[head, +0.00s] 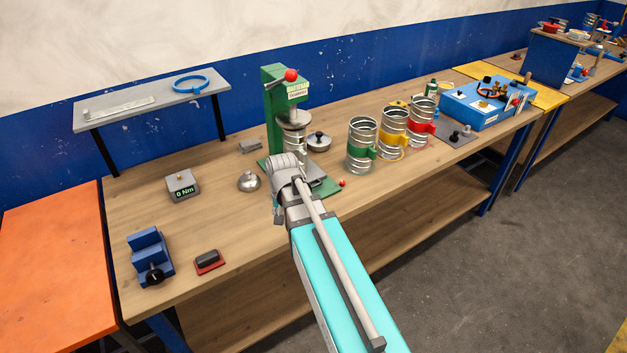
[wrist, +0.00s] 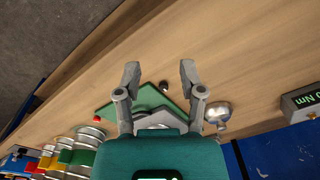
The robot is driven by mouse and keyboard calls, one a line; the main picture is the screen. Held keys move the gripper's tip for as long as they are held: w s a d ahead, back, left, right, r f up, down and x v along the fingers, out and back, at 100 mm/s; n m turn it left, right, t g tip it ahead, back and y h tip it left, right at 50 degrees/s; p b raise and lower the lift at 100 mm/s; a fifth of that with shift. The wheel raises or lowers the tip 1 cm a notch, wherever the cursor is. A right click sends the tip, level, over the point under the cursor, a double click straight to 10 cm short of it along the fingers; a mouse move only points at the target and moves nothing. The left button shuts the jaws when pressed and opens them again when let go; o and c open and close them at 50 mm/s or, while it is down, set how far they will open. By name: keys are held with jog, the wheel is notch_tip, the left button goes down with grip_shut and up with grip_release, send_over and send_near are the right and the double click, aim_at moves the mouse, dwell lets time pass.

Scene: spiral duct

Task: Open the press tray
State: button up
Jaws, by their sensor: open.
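The green press (head: 272,110) stands upright on the bench, with a red ball on its lever (head: 291,75) and a metal cylinder under its head. Its green base (head: 326,187) has a small red knob (head: 342,183) at the front right; I cannot tell a separate tray from the base. In the wrist view the green base (wrist: 118,108) and its red knob (wrist: 105,121) show beyond my left finger. My gripper (wrist: 159,77) is open and empty, above the front of the press. My gripper in the head view (head: 284,170) hides part of the base.
A silver dome (head: 249,181) and a 0 Nm meter (head: 182,186) stand left of the press. Duct rings with green (head: 361,145), yellow and red bands stand to its right. A blue vise (head: 149,255) sits front left.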

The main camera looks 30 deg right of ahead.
jog(key=w+d+r+m+p, duration=0.35)
jog(key=w+d+m, duration=0.25)
jog(key=w+d, duration=0.25)
notch_tip(320, 180, up, 3)
jog(key=m+t+p, duration=0.1)
jog(key=m+p, duration=0.1)
jog(key=m, duration=0.3)
send_over(314, 186)
jog(key=s, duration=0.2)
jog(key=shift+s+d+f, duration=0.15)
jog(key=shift+s, duration=0.05)
jog(key=shift+f+b, duration=0.15)
jog(key=shift+b, duration=0.2)
jog(key=f+b, duration=0.4)
jog(key=w+f+b, duration=0.1)
jog(key=f+b, duration=0.3)
jog(key=f, duration=0.1)
jog(key=w+f+b, duration=0.1)
jog(key=f+b, duration=0.3)
jog(key=b, duration=0.1)
jog(key=shift+w+f, duration=0.15)
jog(key=shift+w, duration=0.05)
jog(key=shift+a, duration=0.2)
jog(key=shift+c, duration=0.3)
grip_shut()
